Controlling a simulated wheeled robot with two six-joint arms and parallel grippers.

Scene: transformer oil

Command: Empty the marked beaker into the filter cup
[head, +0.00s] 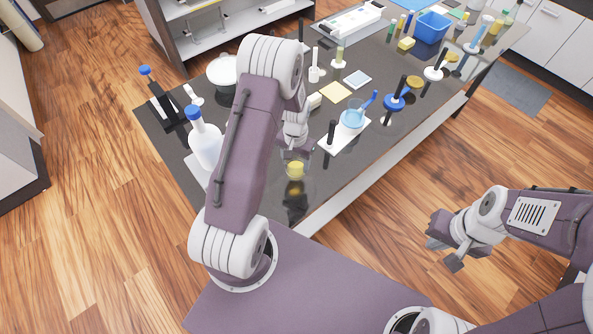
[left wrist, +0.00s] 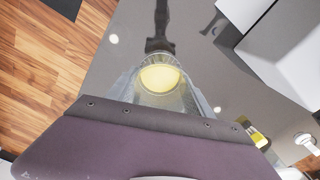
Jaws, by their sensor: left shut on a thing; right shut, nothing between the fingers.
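A clear beaker with yellow liquid (head: 295,169) is at the front of the dark table, just below my left gripper (head: 294,150). It also shows in the left wrist view (left wrist: 160,78), where the yellow liquid fills a round patch inside the clear wall. My left gripper is shut on this beaker; its fingers are partly hidden. No mark on the beaker can be made out. I cannot tell for sure which vessel is the filter cup. My right gripper (head: 445,249) is shut and empty, over the floor right of the table.
A clear cup with blue liquid (head: 352,118) stands on a white tray (head: 327,146) right of the beaker. A blue-capped bottle (head: 205,143) and a white pot (head: 222,71) stand to the left. Several stands and a blue bin (head: 431,27) are farther back.

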